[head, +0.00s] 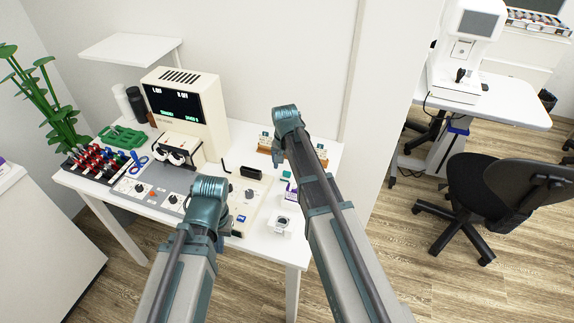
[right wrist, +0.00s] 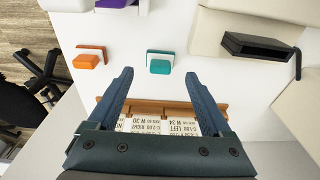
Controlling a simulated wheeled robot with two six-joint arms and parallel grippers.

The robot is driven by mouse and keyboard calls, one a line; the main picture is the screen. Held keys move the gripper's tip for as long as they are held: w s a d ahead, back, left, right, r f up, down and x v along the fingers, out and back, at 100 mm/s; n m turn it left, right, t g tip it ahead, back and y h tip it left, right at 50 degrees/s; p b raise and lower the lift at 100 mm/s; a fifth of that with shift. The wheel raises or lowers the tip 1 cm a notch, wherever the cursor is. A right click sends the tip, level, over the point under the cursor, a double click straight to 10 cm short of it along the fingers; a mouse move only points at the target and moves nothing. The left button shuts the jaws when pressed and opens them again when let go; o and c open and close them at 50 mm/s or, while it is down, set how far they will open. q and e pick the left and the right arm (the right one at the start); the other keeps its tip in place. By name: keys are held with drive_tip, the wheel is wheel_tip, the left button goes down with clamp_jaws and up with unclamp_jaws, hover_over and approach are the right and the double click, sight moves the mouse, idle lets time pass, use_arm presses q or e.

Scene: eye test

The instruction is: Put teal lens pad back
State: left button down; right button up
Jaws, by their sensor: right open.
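The teal lens pad (right wrist: 160,66) lies on the white table, with a thin strip along its far edge. It sits just beyond and between the fingertips of my right gripper (right wrist: 158,76), which is open with nothing between its fingers. In the head view a small teal piece (head: 286,175) shows beside my right arm. A wooden holder (right wrist: 152,104) with printed white cards lies under the right gripper, partly hidden by its palm. My left wrist (head: 208,193) is over the front of the table; its fingers are hidden.
An orange pad (right wrist: 87,60) lies left of the teal one. A purple-topped box (right wrist: 116,3) and a black tray (right wrist: 258,47) are beyond. A cream screen unit (head: 187,105), a grey control panel (head: 153,189) and coloured tools (head: 95,160) fill the table's left side.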

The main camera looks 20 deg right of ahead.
sight(286, 181)
use_arm(q)
wheel_tip(286, 181, up, 8)
drive_tip(key=p, duration=0.7)
drive_tip(key=shift+r, duration=0.15)
use_arm(e)
wheel_tip(286, 181, up, 8)
drive_tip(key=shift+s+a+r, duration=0.15)
drive_tip(key=shift+s+a, duration=0.1)
drive_tip(key=shift+s, duration=0.2)
use_arm(q)
drive_tip(key=shift+s, duration=0.1)
use_arm(e)
drive_tip(key=shift+s, duration=0.1)
